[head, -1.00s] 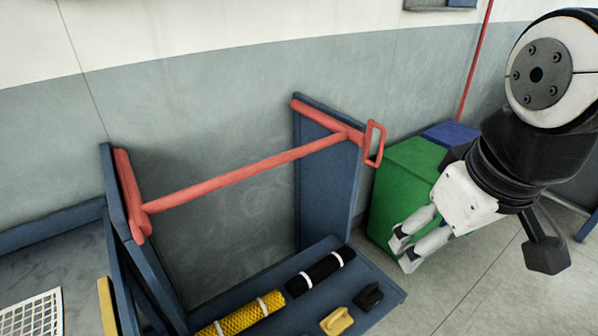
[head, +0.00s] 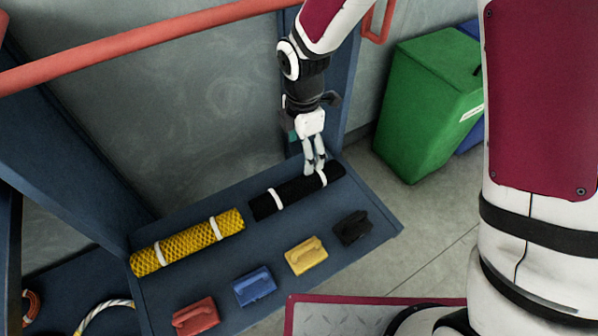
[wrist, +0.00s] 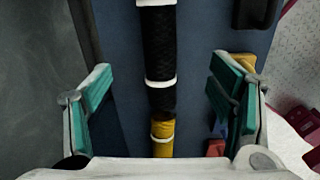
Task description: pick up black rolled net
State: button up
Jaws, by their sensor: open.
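The black rolled net (head: 298,191) lies on the blue shelf (head: 210,277) with two white bands around it. In the wrist view the black rolled net (wrist: 159,45) runs up and down between my open fingers. My gripper (head: 314,168) is above the right part of the roll, pointing down. In the wrist view my gripper (wrist: 160,95) is open and empty, with one teal-padded finger on each side of the roll. I cannot tell how far the fingertips are above the shelf.
A yellow rolled net (head: 188,242) lies left of the black one. Black (head: 352,228), yellow (head: 306,256), blue (head: 255,286) and red (head: 195,316) handled blocks line the shelf front. A red bar (head: 150,38) crosses above. A green bin (head: 425,100) stands right.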

aim_at(297, 182)
jog(key=shift+n, duration=0.4)
jog(key=f, duration=0.3)
jog(key=f+b, duration=0.1)
jog(key=f, duration=0.2)
jog(key=a+f+b, duration=0.1)
jog(key=f, duration=0.2)
jog(key=shift+f, duration=0.3)
jog(key=shift+s+a+f+b, duration=0.1)
jog(key=shift+f+b, duration=0.55)
jog(key=shift+f, duration=0.85)
jog(key=shift+s+f+b, duration=0.1)
jog(key=shift+f+b, duration=0.5)
jog(key=shift+f, duration=0.9)
jog(key=shift+r, duration=0.1)
jog(key=c, duration=1.7)
jog(key=shift+c, duration=0.2)
